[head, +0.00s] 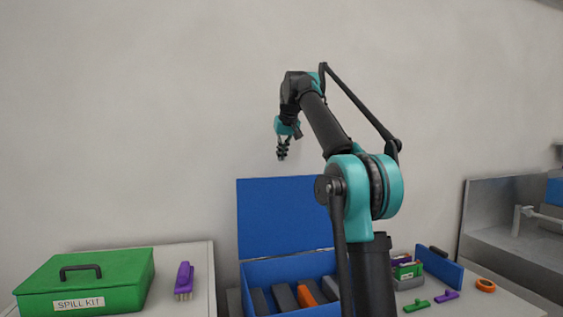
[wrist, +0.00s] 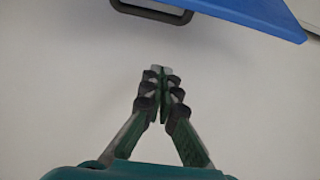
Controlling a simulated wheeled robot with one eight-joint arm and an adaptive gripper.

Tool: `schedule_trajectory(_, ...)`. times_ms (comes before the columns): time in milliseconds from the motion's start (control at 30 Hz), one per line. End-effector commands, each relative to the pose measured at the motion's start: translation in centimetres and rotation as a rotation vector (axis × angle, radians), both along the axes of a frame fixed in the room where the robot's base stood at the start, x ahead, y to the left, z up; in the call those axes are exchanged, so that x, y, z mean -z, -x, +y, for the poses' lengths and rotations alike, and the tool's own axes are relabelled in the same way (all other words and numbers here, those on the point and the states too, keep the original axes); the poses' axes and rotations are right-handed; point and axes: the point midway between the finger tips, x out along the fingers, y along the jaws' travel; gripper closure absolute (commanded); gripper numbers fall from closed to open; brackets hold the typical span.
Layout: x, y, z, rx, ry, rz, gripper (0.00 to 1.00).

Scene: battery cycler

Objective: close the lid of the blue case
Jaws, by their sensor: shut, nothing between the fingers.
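The blue case (head: 253,270) stands open in the head view, with its blue lid (head: 280,215) raised upright at the back. Several dark blocks and an orange one (head: 307,295) lie inside it. My arm hides the right part of the case and lid. My gripper (head: 282,155) is above the lid's top edge, apart from it, pointing down. In the wrist view my gripper (wrist: 161,72) is shut with its fingertips together and nothing between them. A blue panel with a dark handle, seemingly the lid (wrist: 245,12), crosses the top of that view, apart from the fingers.
A green spill kit box (head: 90,278) and a purple brush (head: 184,280) are on the left table. On the right are a small blue bin (head: 440,268), green and purple clips, an orange ring (head: 485,285) and a metal sink (head: 510,225). Air around the gripper is clear.

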Motion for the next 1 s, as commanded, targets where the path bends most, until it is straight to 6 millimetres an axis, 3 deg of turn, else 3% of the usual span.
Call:
schedule_trajectory(433,7.5,-4.5,0.9,0.000,0.000,0.000,1.00)
schedule_trajectory(700,7.8,-1.4,0.3,0.000,0.000,0.000,1.00)
schedule_trajectory(1000,8.0,-0.5,0.1,0.000,0.000,0.000,1.00)
